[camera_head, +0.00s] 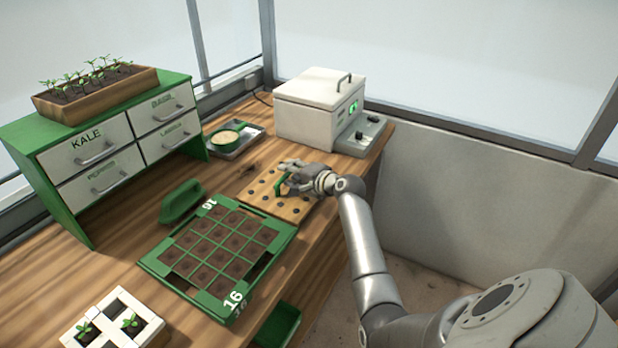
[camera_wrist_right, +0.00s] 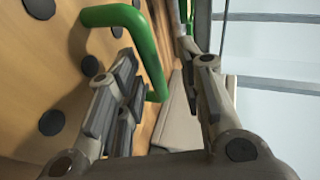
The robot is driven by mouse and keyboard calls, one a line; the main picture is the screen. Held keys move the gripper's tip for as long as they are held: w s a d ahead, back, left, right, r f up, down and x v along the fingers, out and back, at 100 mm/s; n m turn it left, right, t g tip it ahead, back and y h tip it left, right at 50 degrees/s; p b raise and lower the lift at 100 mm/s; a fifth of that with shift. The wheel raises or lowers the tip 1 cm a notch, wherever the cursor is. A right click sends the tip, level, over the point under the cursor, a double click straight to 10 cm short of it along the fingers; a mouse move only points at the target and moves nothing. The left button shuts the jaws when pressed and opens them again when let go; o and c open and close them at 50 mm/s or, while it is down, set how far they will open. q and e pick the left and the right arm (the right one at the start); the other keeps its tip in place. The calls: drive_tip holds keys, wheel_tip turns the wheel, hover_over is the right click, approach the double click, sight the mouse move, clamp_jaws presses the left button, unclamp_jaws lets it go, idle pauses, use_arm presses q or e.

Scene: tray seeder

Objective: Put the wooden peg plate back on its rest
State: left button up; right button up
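The wooden peg plate (camera_head: 258,200), pale with several dark round spots, lies on the bench between the green tray and the white machine. My right gripper (camera_head: 287,180) is over the plate at its green handle (camera_head: 279,187). In the right wrist view the green handle (camera_wrist_right: 150,48) arches up from the plate (camera_wrist_right: 30,75), and one leg reaches in between the fingers (camera_wrist_right: 160,95). The fingers are apart, with gaps beside the handle. The gripper hides part of the plate. I cannot make out a separate rest. My left gripper is not in view.
A green-framed cell tray (camera_head: 160,266) marked 16 lies close to the plate. A white machine (camera_head: 304,105) stands behind it. A green scoop-like tool (camera_head: 180,203), a metal tray with a bowl (camera_head: 233,147), a drawer cabinet (camera_head: 112,165) and a white seedling tray (camera_head: 148,318) share the bench.

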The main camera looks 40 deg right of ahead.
drive_tip(key=v, duration=1)
idle(0.3)
